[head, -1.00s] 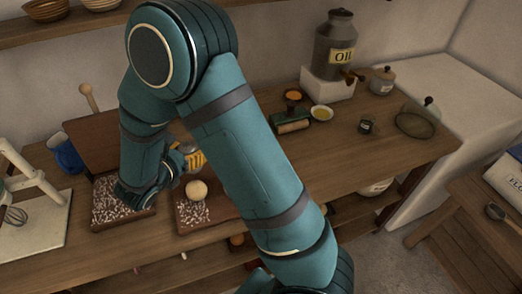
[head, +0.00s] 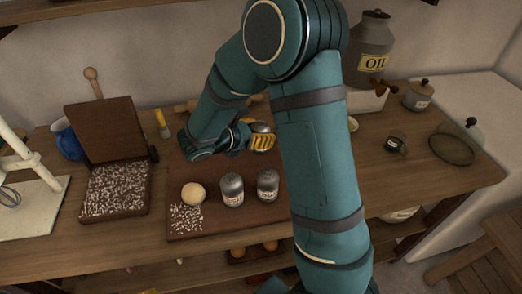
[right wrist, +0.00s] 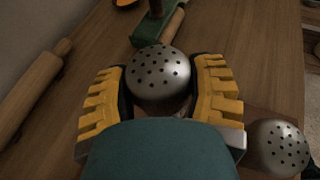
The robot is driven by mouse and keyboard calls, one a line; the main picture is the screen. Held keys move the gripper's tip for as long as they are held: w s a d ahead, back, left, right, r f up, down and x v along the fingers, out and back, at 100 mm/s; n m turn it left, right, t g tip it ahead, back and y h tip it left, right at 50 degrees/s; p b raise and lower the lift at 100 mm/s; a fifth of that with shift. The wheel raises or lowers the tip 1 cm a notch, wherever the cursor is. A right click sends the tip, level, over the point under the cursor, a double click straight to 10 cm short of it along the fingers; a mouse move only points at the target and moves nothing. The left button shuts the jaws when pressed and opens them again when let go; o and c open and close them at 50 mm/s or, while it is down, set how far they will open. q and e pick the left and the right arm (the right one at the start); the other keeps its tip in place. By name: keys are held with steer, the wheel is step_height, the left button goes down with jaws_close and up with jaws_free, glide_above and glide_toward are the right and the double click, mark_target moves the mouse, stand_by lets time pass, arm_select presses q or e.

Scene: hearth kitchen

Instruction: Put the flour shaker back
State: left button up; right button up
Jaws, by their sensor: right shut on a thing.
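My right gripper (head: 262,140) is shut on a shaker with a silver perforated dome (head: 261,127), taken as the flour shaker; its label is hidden. In the right wrist view the dome (right wrist: 158,72) sits between the yellow fingers of my right gripper (right wrist: 162,92). In the head view the held shaker is at the back right of a dark board (head: 215,222); I cannot tell whether it touches anything below. Two similar shakers, one on the left (head: 232,190) and one on the right (head: 268,185), stand upright on the board. My left gripper is not in view.
A dough ball (head: 193,193) and white flour lie on the board's left part. A hinged dark wooden press (head: 108,130) stands open left of it. Rolling pins (right wrist: 35,90) lie behind. An oil can (head: 371,45) and small pots are at the right. The counter's right part is fairly clear.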

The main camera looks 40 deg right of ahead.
steer(key=shift+f+b, duration=0.65)
steer(key=shift+f, duration=1.8)
steer(key=shift+f, duration=0.15)
steer(key=o, duration=1.2)
steer(key=shift+o, duration=0.2)
steer(key=shift+r, duration=0.2)
steer(key=p+v, duration=0.2)
steer(key=v, duration=1)
steer(key=shift+p, duration=0.3)
steer(key=shift+f, duration=0.1)
